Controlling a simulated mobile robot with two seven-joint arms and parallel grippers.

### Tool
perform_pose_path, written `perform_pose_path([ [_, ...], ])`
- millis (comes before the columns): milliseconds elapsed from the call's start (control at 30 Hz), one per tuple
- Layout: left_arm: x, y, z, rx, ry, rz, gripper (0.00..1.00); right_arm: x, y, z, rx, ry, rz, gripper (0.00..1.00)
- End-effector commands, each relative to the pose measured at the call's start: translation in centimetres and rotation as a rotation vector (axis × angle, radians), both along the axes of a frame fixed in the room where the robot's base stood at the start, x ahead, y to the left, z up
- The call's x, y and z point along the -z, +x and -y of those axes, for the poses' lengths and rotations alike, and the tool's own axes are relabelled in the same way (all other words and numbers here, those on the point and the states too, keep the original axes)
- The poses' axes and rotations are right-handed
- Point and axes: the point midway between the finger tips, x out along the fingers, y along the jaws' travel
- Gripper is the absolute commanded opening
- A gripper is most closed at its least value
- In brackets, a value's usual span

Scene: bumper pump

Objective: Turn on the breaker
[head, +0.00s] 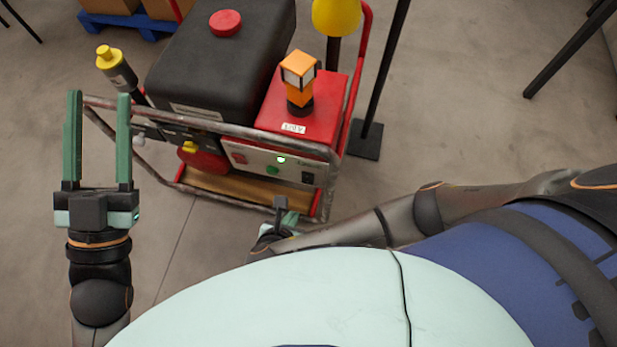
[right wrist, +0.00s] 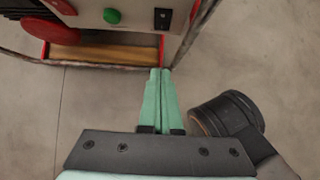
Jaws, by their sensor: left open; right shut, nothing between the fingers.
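The machine's pale front panel (head: 262,162) carries a small black switch (head: 308,178), which looks like the breaker. The switch is at the panel's lower right corner and also shows in the right wrist view (right wrist: 163,19). Its on or off position is too small to tell. My right gripper (right wrist: 160,72) is shut and empty. Its fingers point toward the panel's lower edge, below the switch and apart from it. In the head view it is partly hidden by my own arm. My left gripper (head: 98,97) is open and empty, left of the machine.
A tubular frame (head: 215,127) surrounds the machine. An orange beacon (head: 299,80) stands on the red top. A black post (head: 387,75) stands to the right.

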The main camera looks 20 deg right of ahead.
Motion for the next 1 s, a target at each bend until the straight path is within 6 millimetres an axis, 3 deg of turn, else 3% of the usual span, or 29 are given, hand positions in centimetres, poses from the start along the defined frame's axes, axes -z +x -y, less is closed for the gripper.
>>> perform_pose_path([
  [200,-1.7,-1.2,0.2,0.017,0.003,0.095,0.50,0.7,-0.1,-0.1,-0.001,0.001,-0.001,0.00],
  [667,-2.3,-1.8,0.3,0.026,0.002,0.134,0.50,1.2,0.3,0.2,0.000,-0.001,0.001,0.00],
  [867,-4.8,-4.4,0.7,0.062,0.004,0.295,0.50,2.9,1.3,0.9,0.001,-0.002,0.000,0.00],
  [1000,-2.9,-4.3,0.8,0.076,-0.010,0.284,0.50,5.6,3.0,2.1,0.001,-0.004,0.002,0.00],
])
